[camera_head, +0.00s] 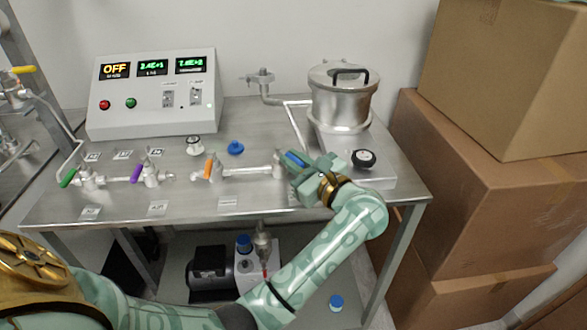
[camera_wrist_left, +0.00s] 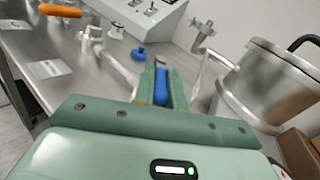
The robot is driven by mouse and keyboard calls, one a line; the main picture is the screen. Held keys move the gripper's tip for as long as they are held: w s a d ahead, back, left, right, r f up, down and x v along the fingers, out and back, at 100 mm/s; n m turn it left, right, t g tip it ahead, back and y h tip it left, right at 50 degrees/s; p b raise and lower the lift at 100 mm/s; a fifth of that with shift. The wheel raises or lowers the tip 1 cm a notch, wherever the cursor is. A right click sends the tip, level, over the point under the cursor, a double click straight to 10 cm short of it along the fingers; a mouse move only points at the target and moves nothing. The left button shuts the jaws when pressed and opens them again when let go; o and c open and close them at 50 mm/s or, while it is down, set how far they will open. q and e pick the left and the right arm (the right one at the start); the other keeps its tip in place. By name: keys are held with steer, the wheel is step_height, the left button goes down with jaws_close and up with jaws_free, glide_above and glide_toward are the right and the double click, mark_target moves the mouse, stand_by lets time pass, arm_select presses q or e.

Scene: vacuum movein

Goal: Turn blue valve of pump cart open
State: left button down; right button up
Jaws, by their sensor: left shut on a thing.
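The blue valve handle (camera_wrist_left: 160,87) sits between the fingers of my left gripper (camera_wrist_left: 162,88) in the left wrist view. My left gripper also shows in the head view (camera_head: 299,162), shut on the blue handle, of which only a short stretch (camera_head: 294,159) shows. The valve is at the right end of a metal pipe (camera_head: 248,171) on the steel pump cart (camera_head: 310,204). The valve body is partly hidden by the gripper. My right gripper is not in view.
Other valves have an orange handle (camera_head: 209,169), a purple handle (camera_head: 137,172) and a green handle (camera_head: 68,177). A steel pot (camera_head: 341,100) stands behind the gripper. A control box (camera_head: 152,93) reads OFF. Cardboard boxes (camera_head: 480,190) stand at right.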

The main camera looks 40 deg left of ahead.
arm_select(q)
steer(key=shift+w+d+f+n+g+b, duration=0.1)
steer(key=shift+w+f+n+g+b, duration=0.1)
steer(key=shift+n+g+b, duration=0.3)
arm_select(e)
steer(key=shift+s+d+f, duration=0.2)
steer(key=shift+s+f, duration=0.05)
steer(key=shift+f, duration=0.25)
arm_select(q)
steer(key=shift+r, duration=0.15)
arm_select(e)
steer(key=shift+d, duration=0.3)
arm_select(q)
steer(key=c, duration=1.4)
jaws_free()
steer(key=shift+c, duration=0.2)
